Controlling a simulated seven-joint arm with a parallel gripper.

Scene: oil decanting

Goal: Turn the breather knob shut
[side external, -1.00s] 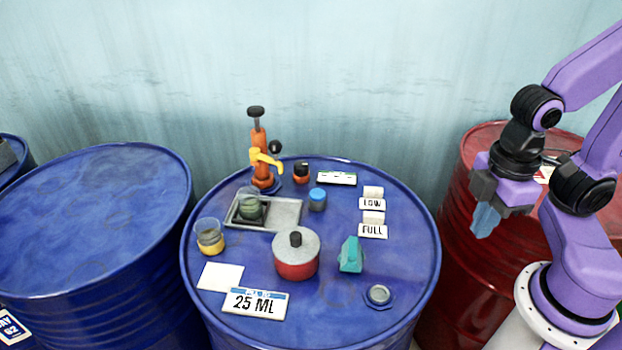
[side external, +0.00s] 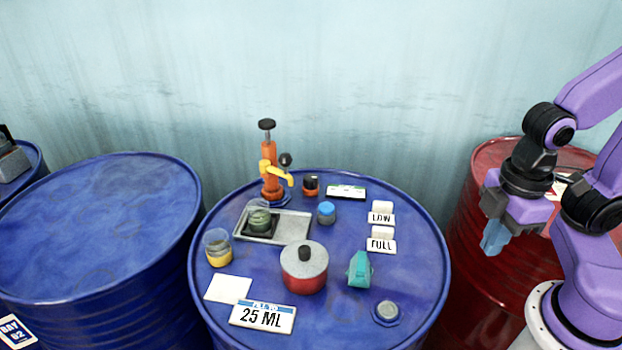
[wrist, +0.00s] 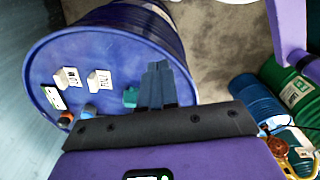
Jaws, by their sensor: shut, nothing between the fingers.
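An orange hand pump (side external: 270,178) with a black top handle and a yellow spout stands at the back of the middle blue drum (side external: 330,330). A small round black knob (side external: 285,160) shows beside the pump. A low orange-and-black knob (side external: 311,186) sits on the drum top to the pump's right. I cannot tell which of these is the breather knob, and I cannot read its setting. My gripper (side external: 495,238) is shut and empty, right of the drum and apart from everything on it. In the wrist view my closed fingers (wrist: 160,85) overlap the drum's edge.
The drum top also holds a red lidded pot (side external: 304,275), a teal object (side external: 360,269), a blue-capped jar (side external: 326,213), a tray (side external: 290,226), a yellow-filled cup (side external: 218,250), a bung (side external: 387,312) and LOW and FULL signs. A red drum (side external: 485,285) stands behind my gripper.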

